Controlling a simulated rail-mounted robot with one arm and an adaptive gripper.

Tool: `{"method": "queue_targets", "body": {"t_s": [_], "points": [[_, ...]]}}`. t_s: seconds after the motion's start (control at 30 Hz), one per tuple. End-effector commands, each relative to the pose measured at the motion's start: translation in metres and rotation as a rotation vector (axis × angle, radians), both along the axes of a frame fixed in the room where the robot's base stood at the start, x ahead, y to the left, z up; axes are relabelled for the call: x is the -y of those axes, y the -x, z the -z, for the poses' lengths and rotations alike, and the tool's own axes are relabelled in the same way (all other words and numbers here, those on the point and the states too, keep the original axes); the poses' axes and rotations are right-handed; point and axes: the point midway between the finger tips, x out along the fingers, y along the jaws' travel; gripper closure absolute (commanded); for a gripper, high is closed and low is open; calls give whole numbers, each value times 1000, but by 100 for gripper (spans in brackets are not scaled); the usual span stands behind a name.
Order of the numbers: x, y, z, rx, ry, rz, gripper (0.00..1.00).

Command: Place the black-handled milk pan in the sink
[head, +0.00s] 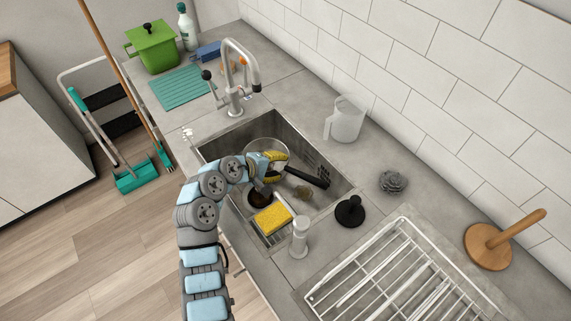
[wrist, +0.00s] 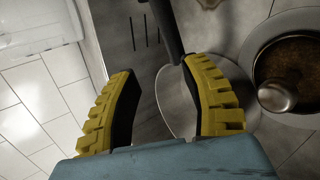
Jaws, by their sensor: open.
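The milk pan (head: 254,148) is a round pale metal pan inside the sink (head: 213,148); its black handle (head: 312,178) points right in the head view. My gripper (head: 270,164) is over the pan and hides part of it. In the wrist view the pan (wrist: 172,105) shows between and beyond the two yellow fingers, and the black handle (wrist: 167,28) runs up from its rim. My gripper (wrist: 166,75) is open, with nothing seen clamped between the fingers. The right finger overlaps the pan near the handle's base; whether they touch I cannot tell.
A yellow sponge (head: 272,218) lies at the sink's near end. The faucet (head: 236,85) stands behind the sink. A clear jug (head: 345,120), black stopper (head: 350,211) and soap dispenser (head: 299,238) stand around it; a wire rack (head: 400,285) is at right.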

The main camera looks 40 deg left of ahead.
Motion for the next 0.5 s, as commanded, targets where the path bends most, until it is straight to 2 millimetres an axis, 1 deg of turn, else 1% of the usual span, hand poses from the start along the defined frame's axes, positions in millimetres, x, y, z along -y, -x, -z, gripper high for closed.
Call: {"method": "queue_targets", "body": {"t_s": [0.03,0.1,0.23,0.4,0.5], "points": [[-3,9,-9,2,-2,-4,54],[-4,20,-17,2,-4,-2,54],[-7,38,-30,1,-4,-4,54],[-8,54,-41,0,-2,-1,54],[-9,59,-45,0,-2,-1,54]]}}
